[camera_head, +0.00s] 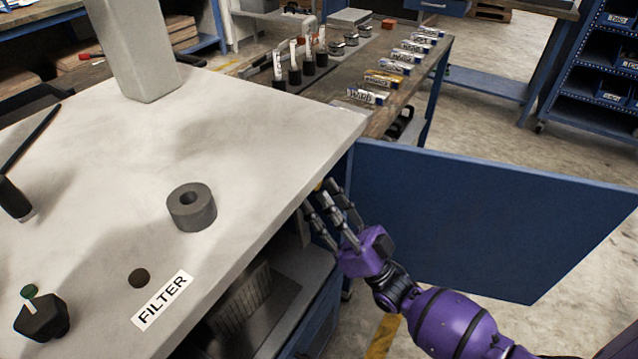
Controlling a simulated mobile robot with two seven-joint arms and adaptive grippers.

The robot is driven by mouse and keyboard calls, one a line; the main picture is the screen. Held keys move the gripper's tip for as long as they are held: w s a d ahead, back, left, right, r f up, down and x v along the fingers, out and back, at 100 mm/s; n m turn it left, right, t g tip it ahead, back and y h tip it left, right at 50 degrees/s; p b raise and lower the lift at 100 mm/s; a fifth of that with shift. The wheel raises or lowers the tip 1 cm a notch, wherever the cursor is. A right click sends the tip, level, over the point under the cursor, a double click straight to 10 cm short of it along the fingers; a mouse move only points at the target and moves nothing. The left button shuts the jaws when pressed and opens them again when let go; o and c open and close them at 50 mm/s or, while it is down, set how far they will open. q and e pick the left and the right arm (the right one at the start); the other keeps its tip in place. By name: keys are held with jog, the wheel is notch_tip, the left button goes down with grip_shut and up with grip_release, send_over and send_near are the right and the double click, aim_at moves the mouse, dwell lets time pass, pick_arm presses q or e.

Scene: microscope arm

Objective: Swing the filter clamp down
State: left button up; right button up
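A white label reading FILTER (162,300) lies on the pale worktop (110,200). Beside it are a thick grey ring (191,207) with a centre hole, a dark round spot (139,278) and a black knob (42,318) with a green top. I cannot tell which part is the filter clamp. My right gripper (324,205), a purple hand with dark fingers, is just past the worktop's right edge, apart from these parts. Its fingers are extended and spread, with nothing visible held. My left gripper is out of view.
A grey post (135,50) rises at the back. A black rod with a thick black end (14,198) is at the left edge. A blue panel (480,215) stands behind my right arm. A side bench (405,95) holds small boxes and vials.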

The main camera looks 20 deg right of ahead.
aim_at(318, 188)
jog(key=shift+x, duration=1.15)
jog(key=shift+w+a+r, duration=0.15)
jog(key=shift+w+r, duration=0.05)
jog(key=shift+w, duration=0.05)
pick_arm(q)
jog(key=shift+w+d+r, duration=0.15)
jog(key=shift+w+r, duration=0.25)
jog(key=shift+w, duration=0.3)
pick_arm(e)
grip_shut()
